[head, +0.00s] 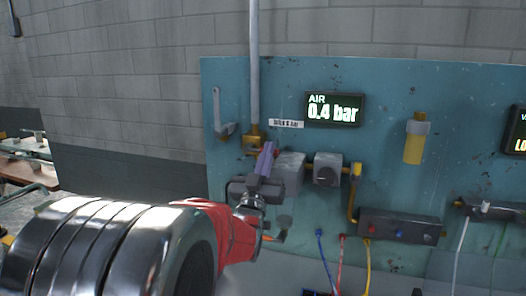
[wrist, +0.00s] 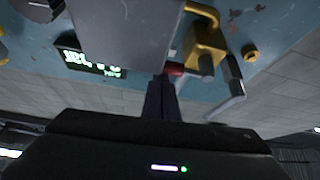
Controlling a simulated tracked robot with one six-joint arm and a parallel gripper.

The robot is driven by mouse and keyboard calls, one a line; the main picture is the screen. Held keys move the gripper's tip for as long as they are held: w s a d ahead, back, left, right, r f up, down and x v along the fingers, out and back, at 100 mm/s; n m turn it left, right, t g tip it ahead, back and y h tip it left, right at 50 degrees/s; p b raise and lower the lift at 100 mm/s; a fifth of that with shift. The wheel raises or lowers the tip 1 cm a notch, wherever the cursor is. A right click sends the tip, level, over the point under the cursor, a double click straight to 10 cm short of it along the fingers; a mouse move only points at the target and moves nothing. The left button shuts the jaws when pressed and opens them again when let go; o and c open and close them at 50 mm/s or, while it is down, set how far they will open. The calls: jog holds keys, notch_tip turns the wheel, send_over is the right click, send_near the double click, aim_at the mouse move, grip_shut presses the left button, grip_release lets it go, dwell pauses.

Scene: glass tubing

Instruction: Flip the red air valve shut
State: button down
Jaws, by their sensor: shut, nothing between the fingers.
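The brass valve body (head: 250,143) sits at the foot of the grey vertical pipe on the teal panel; it also shows in the wrist view (wrist: 207,47). A small red piece of the valve handle (wrist: 175,69) shows in the wrist view, right at my fingertips. In the head view the red handle is hidden behind my gripper (head: 268,148). My gripper is shut with nothing between its fingers, and its tips (wrist: 160,80) are at or very near the red piece. I cannot tell whether they touch. The air display (head: 333,108) reads 0.4 bar.
A grey box (head: 290,172) stands out from the panel just right of my gripper. A grey lever-like bracket (head: 219,115) is left of the pipe. A yellow cylinder (head: 415,140) hangs at right.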

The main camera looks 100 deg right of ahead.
jog(key=shift+f, duration=0.25)
dwell(0.3)
jog(key=w+a, duration=0.4)
jog(key=a, duration=0.4)
jog(key=shift+a+f, duration=0.2)
jog(key=shift+f, duration=0.2)
jog(key=shift+w+d, duration=0.1)
jog(key=shift+w, duration=0.1)
dwell(0.7)
